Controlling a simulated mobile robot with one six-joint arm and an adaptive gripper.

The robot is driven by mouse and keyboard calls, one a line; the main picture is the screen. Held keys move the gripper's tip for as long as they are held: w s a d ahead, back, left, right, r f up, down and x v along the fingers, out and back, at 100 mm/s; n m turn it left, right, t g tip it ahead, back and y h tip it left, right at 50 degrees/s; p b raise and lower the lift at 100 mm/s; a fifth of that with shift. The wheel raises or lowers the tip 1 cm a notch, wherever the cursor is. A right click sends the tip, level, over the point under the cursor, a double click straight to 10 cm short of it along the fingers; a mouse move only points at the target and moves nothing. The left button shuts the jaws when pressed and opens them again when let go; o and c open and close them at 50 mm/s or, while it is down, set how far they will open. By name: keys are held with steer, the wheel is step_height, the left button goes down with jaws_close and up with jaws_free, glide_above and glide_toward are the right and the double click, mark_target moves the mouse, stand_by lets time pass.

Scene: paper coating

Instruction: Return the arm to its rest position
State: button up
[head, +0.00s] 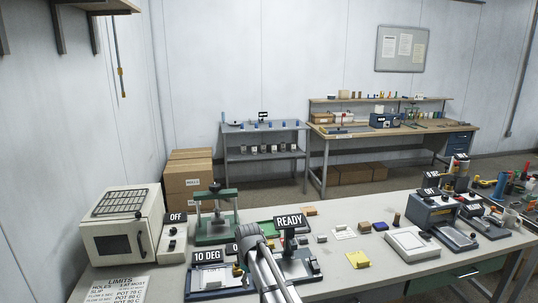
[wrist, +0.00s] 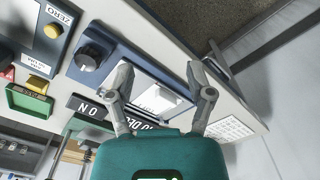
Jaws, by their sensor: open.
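My arm (head: 266,271) reaches up from the bottom middle of the head view, over the front edge of the near bench. My gripper (wrist: 165,75) shows in the wrist view with its two grey fingers spread apart and nothing between them. It is over a blue-framed device (wrist: 118,65) with a black knob and a pale plate; I cannot tell the height above it. In the head view I cannot make out the fingers, and the arm hides part of the bench.
The near bench (head: 378,262) carries a white oven (head: 121,240), a green press (head: 214,222), a "10 DEG" sign (head: 207,257), a "READY" sign (head: 289,221) and a grey-blue machine (head: 432,213). A yellow block (head: 357,259) lies on the bench front. Beyond stand a shelf and workbench.

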steer(key=s+d+f+m+b, duration=0.4)
steer(key=s+d+m, duration=0.1)
steer(key=s+d, duration=0.4)
steer(key=s+d+f+m+b, duration=0.4)
steer(key=s+d, duration=0.5)
steer(key=d, duration=0.5)
steer(key=shift+s+d+f+m, duration=0.15)
steer(key=shift+s+d+m, duration=0.05)
steer(key=shift+m, duration=0.9)
stand_by(0.8)
